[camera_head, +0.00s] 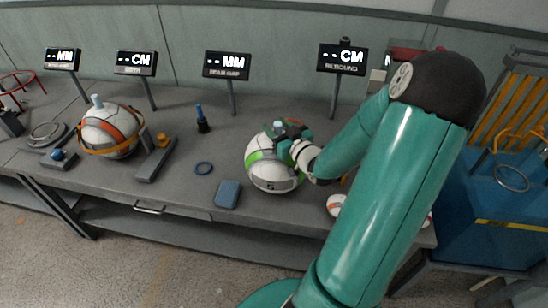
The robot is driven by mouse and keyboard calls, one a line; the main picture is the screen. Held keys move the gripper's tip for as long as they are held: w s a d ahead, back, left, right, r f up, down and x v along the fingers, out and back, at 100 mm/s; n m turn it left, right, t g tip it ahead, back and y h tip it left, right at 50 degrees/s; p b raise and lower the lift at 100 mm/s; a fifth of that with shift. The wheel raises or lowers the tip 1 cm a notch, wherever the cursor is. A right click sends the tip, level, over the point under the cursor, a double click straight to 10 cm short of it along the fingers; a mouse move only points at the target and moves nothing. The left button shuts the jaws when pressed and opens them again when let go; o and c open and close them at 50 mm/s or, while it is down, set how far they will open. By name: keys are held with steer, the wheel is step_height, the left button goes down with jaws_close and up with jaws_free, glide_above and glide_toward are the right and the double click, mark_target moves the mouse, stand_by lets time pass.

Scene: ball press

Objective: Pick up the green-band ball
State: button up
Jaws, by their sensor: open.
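The green-band ball (270,176) is white with a bright green band and rests on the grey workbench (185,205), right of its middle. My gripper (281,131) is open at the upper part of this ball. The wrist and the gripper hide the ball's upper right side. I cannot tell whether the fingers touch the ball.
An orange-band ball (112,125) sits in a fixture at the left. Several display signs, such as the right one (343,59), stand along the back.

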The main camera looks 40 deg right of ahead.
steer(key=shift+s, duration=0.2)
jaws_close()
